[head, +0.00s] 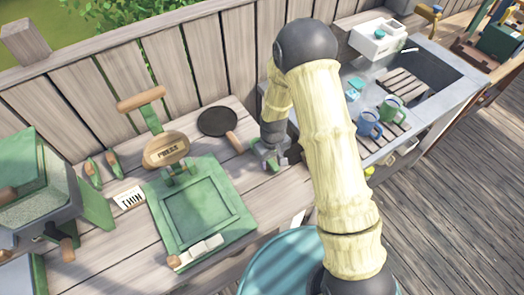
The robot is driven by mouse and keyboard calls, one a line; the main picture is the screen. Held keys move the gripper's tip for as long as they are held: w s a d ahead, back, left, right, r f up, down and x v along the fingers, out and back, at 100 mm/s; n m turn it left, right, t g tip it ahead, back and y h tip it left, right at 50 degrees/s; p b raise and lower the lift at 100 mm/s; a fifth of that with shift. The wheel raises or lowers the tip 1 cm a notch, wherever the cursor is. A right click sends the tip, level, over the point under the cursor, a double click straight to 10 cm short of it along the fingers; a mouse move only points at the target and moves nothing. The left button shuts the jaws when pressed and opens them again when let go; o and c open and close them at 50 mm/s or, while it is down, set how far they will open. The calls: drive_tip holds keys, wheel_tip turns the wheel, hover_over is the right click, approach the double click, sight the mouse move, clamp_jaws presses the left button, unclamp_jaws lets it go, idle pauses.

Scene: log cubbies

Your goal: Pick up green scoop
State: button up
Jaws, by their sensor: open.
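I cannot pick out the green scoop with certainty. Two small green pieces with brown parts, possibly scoops, stand at the left of the wooden counter (110,262): one green piece (93,173) and a second green piece (112,161). My gripper (271,162) is low over the counter's right part, just right of the dark pan's handle. It is open. A small bit of green shows at its fingertips, too small to name. My own arm crosses the middle of the view and hides part of the counter.
A green press (200,203) with a "PRESS" paddle (166,150) fills the counter's middle. A dark pan (217,121) lies behind it. A green-and-grey machine (40,200) stands left. Mugs (369,124) and a sink (436,72) are right. A teal round top (275,268) is in front.

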clamp_jaws()
drive_tip(key=shift+r, duration=0.1)
wheel_tip(320, 180, up, 10)
drive_tip(key=b, duration=0.2)
idle(0.6)
drive_tip(key=c, duration=0.6)
unclamp_jaws()
clamp_jaws()
drive_tip(key=shift+d, duration=0.1)
